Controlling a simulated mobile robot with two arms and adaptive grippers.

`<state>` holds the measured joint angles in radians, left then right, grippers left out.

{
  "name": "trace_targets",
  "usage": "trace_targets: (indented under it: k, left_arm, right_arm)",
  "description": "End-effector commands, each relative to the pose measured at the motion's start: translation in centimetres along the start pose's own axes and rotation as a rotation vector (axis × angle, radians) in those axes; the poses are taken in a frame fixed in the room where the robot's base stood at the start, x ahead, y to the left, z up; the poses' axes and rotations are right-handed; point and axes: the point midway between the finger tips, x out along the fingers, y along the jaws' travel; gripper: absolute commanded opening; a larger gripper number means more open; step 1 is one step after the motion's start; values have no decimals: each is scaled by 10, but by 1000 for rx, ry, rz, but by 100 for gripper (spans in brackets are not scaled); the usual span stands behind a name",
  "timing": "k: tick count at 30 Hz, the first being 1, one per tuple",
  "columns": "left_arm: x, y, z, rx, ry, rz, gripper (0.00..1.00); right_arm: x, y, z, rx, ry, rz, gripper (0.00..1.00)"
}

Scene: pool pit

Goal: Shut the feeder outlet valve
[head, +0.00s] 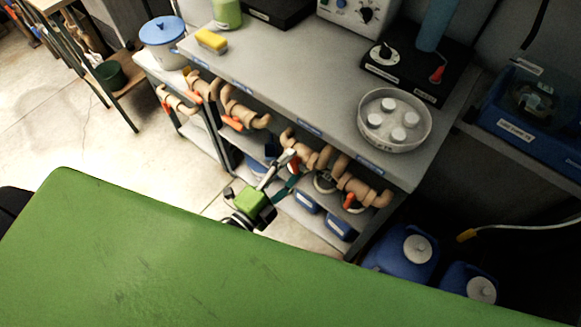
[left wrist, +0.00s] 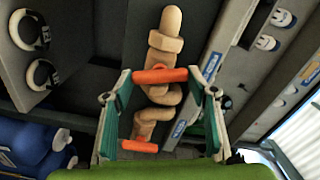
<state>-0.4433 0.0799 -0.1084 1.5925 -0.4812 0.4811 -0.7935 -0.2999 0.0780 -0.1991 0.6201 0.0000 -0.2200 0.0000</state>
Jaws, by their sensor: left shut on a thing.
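Several tan pipe valves with orange handles line the front of the grey bench. My left gripper (head: 290,170) reaches in from the lower left to the valve (head: 304,152) right of the middle of the row. In the left wrist view, its two green-lined fingers (left wrist: 160,78) stand at both ends of an orange handle (left wrist: 160,75), which lies crosswise over the tan pipe (left wrist: 158,100). The gripper is shut on this handle. I cannot read which label marks the feeder outlet. My right gripper is not in view.
Other valves stand close on both sides, one with an orange handle (head: 349,201) to the right. A second orange handle (left wrist: 140,146) shows in the wrist view. Blue jugs (head: 405,248) stand on the floor at right. The bench (head: 290,85) holds a round dish (head: 394,146).

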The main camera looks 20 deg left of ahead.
Motion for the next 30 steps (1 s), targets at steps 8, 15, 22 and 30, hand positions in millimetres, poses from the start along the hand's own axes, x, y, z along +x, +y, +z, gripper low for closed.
trace_targets:
  k: [8, 15, 22, 30]
  left_arm:
    - [0, 3, 0, 197, 0, 1, 31]
    - [0, 2, 0, 295, 0, 1, 31]
    - [0, 2, 0, 332, 0, 1, 31]
    - [0, 2, 0, 337, 1, 2, 31]
  right_arm:
    - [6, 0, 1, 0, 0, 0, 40]
    - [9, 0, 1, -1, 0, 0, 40]
    - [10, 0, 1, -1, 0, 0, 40]
    - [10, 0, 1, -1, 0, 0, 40]
